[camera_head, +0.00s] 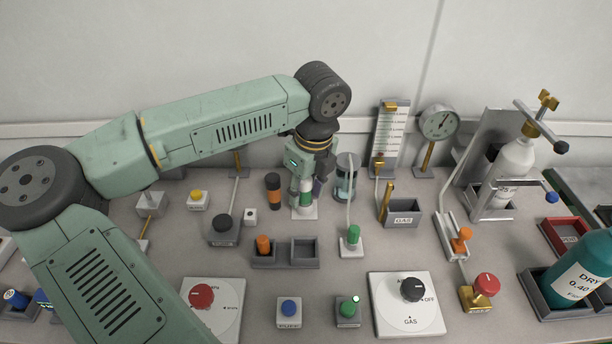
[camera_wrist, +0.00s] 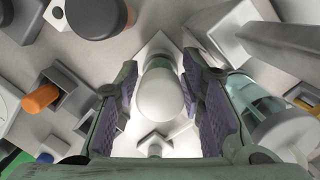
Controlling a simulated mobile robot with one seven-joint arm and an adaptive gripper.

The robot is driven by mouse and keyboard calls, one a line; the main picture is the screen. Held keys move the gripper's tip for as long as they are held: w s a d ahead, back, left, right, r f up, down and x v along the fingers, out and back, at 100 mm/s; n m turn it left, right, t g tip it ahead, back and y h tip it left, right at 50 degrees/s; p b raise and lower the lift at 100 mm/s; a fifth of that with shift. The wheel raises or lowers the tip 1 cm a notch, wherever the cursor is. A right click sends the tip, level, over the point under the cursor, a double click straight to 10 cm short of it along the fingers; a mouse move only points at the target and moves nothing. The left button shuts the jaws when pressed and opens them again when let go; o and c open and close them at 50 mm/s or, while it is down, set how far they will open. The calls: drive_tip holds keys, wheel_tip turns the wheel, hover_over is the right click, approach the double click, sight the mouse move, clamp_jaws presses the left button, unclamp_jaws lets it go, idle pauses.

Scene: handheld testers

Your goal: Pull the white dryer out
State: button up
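The white dryer, as I take it, is a small upright cylinder with a rounded white top (camera_wrist: 160,95) and a green band, standing on a pale square base. In the head view its white and green body (camera_head: 304,198) shows below my gripper (camera_head: 307,172), partly hidden by the fingers. In the wrist view my gripper (camera_wrist: 163,82) has one purple-padded finger on each side of the dryer. A narrow gap shows beside the white top, so the fingers look open around it, not closed on it.
A dark cylinder with an orange band (camera_head: 273,191) stands close on the left. A clear cylinder (camera_head: 345,180) stands close on the right, with a pale tube before it. A two-slot holder (camera_head: 305,254) with an orange plug (camera_head: 263,244) is in front.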

drive_tip(key=shift+f, duration=0.15)
clamp_jaws()
idle(0.9)
